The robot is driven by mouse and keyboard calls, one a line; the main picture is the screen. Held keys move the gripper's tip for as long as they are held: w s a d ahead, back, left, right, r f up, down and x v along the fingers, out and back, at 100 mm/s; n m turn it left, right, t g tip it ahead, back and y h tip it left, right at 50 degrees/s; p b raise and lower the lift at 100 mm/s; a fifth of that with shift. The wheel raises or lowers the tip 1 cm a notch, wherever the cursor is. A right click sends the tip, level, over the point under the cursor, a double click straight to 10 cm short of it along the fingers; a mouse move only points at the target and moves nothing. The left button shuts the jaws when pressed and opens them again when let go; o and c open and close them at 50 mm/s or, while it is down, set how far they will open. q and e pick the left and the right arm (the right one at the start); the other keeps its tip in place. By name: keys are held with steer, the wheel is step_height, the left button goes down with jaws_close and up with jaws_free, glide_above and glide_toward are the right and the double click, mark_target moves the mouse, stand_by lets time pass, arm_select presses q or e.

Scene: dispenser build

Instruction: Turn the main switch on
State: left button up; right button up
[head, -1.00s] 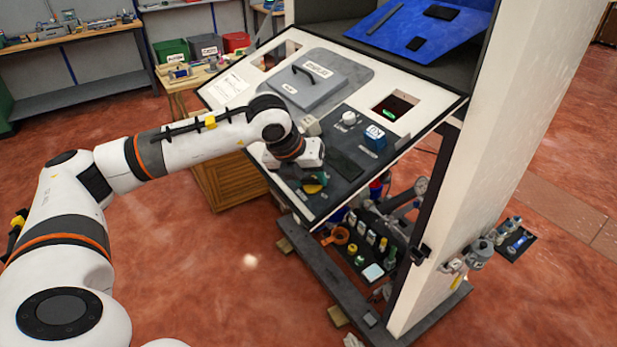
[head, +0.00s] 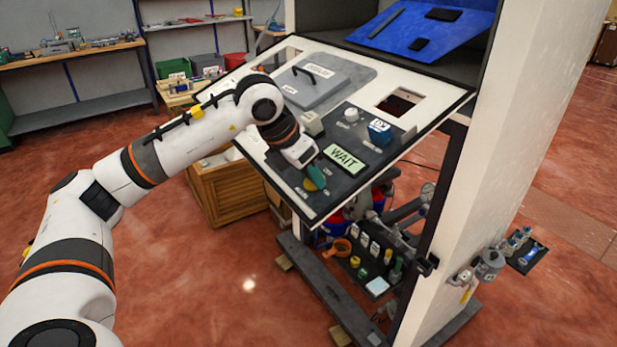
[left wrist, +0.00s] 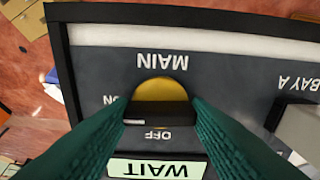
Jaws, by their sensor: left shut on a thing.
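The main switch is a yellow disc with a black handle, labelled MAIN, ON and OFF. It shows in the left wrist view (left wrist: 160,89), upside down, and at the front of the sloping panel in the head view (head: 310,186). My left gripper (left wrist: 160,112) is shut on the black handle, with one green finger at each side. In the head view my left gripper (head: 317,177) covers part of the switch. A display lit pale green and reading WAIT (head: 345,158) is beside the switch; it also shows in the wrist view (left wrist: 155,168). My right gripper is out of view.
The panel also carries a white knob (head: 351,115), a blue block (head: 379,131) and a grey lid with a black handle (head: 322,80). An opening (head: 398,104) is at the right. Fittings (head: 365,255) and pipes are below the panel.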

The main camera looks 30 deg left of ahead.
arm_select(q)
steer(key=shift+r+m, duration=0.1)
steer(key=shift+m, duration=0.3)
steer(key=o, duration=1)
steer(key=b+v, duration=0.2)
steer(key=v, duration=1)
steer(key=shift+a, duration=0.1)
